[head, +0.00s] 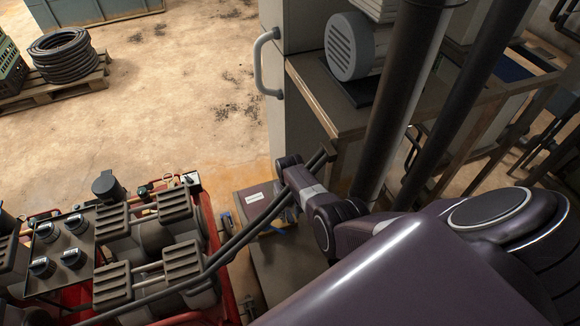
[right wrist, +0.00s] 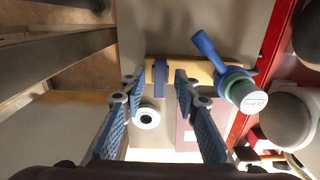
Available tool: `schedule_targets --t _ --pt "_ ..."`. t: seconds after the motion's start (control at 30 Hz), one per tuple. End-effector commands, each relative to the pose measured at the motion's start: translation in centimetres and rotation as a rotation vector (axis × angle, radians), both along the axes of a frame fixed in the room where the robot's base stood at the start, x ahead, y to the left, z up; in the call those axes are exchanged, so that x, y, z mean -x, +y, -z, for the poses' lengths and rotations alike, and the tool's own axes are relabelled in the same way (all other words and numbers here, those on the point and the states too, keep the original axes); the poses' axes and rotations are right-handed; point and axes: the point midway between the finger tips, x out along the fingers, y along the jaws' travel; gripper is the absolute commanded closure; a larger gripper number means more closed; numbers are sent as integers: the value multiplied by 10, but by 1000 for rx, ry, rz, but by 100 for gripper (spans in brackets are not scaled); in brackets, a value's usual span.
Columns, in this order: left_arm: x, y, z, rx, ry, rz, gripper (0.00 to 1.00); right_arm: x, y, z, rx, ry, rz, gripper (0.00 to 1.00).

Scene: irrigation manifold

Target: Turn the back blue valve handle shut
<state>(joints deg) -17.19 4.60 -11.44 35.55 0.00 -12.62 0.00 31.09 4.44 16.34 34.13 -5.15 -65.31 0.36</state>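In the right wrist view, a blue handle (right wrist: 160,78) stands edge-on at a yellow strip, between the tips of my right gripper (right wrist: 157,80). The gripper's two fingers are apart, with a gap on each side of the handle. I cannot tell how far the tips reach down beside it. A second blue handle (right wrist: 208,52) slants up-left from a green-ringed fitting with a white cap, right of the gripper. In the head view, my right arm covers most of the gripper. A small blue piece (head: 280,231) shows beneath the arm. My left gripper is not in view.
A dark box with a white label (head: 255,197) lies beside my right wrist. The red-framed machine (head: 213,225) stands to its left, with dark rods crossing in front. A grey cabinet and workbench (head: 315,90) stand behind.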

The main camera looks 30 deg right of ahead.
Motion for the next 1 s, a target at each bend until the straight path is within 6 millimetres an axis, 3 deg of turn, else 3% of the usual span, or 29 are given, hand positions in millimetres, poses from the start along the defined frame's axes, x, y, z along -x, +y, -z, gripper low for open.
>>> schedule_targets --t 0.27,0.47,1.0 --pt "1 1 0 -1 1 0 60 0 0 -1 0 -1 -1 72" --pt "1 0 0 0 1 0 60 -1 -1 -14 2 -3 -1 72" --pt "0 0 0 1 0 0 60 -1 0 -95 1 -3 -2 72"
